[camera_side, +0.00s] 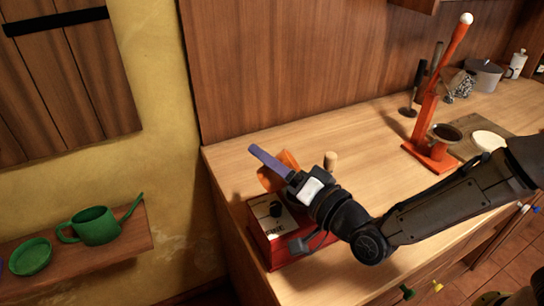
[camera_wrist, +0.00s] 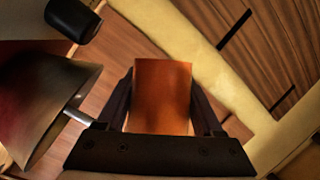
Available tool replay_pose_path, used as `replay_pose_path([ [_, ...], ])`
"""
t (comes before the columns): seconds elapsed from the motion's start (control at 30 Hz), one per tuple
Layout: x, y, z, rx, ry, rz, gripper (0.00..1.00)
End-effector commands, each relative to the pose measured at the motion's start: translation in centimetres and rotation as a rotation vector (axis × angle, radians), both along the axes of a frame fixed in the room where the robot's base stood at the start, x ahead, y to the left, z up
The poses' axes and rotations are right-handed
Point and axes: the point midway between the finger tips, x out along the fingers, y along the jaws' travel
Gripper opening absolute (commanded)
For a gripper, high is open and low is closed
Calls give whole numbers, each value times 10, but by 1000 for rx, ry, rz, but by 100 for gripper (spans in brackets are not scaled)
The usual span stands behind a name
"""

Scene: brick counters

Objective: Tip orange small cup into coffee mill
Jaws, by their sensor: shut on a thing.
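The orange small cup (camera_side: 271,180) is in my gripper (camera_side: 287,172), above the back part of the coffee mill. In the wrist view the cup (camera_wrist: 162,95) fills the space between the two dark fingers of my gripper (camera_wrist: 163,100), which press on its sides. The cup looks tilted; its mouth and contents cannot be made out. The coffee mill has a red box body (camera_side: 262,242) with a pale labelled face, on the counter's left end. My gripper and wrist hide much of its top.
A wooden knob (camera_side: 330,160) stands just right of my gripper. A green mug (camera_side: 95,227) sits on the left shelf. The counter's middle is clear.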

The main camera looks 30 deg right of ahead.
Motion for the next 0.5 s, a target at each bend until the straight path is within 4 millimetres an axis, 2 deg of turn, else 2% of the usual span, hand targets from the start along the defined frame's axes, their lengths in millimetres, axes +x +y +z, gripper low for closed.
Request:
replay_pose_path([
  [0.5, -1, -2, -4, -494, 110, 0, 10],
])
